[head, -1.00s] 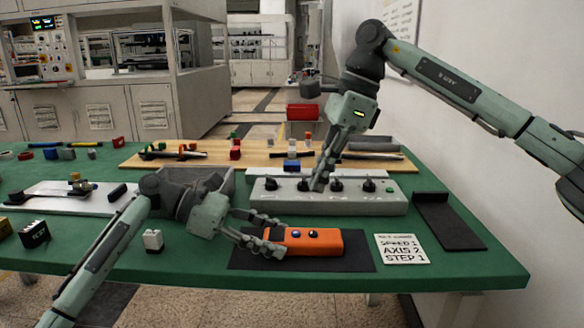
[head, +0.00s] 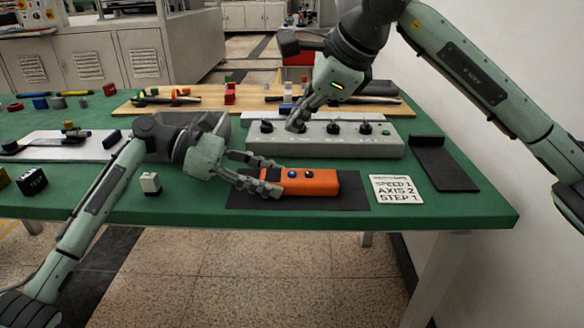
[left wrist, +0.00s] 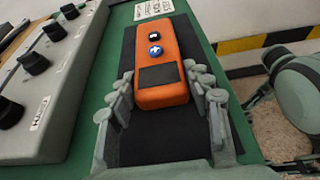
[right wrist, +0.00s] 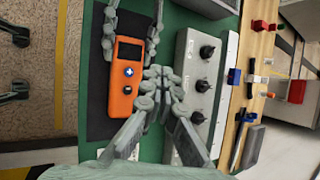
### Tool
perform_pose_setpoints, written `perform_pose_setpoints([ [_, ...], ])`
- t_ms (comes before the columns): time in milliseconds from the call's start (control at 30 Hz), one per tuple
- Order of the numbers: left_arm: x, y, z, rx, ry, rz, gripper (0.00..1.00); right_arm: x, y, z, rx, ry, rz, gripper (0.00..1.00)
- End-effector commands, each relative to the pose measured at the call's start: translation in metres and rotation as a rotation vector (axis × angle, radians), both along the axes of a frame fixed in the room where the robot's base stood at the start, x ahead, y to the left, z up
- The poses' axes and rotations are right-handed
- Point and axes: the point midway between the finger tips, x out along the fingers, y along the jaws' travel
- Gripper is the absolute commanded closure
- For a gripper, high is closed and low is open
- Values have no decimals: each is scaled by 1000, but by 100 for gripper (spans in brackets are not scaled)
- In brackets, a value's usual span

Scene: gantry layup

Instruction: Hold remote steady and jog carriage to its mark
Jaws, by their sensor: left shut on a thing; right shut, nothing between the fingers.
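The orange remote (head: 312,183) lies flat on a dark mat (head: 350,192) at the table's front, its blue and black buttons and dark screen facing up. It also shows in the left wrist view (left wrist: 162,70). My left gripper (head: 268,182) is shut on its left end, one finger along each side. My right gripper (head: 297,127) is shut and empty, its fingertips at the grey control box (head: 380,148), by the second knob from the left, which they hide. I cannot tell whether they touch it. I cannot make out the carriage or its mark for certain.
A white card (head: 398,190) reading SPEED 1, AXIS 2, STEP 1 lies right of the mat. A black tray (head: 445,165) is beyond it. A wooden board (head: 190,100) with small coloured parts lies behind the box.

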Motion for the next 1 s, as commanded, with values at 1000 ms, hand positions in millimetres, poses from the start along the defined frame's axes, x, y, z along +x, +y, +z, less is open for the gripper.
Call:
perform_pose_setpoints([
  [1000, 0, 0, 1, -1, 0, 1, 89, -7, 3, -28, 104, -124, -75, 100],
])
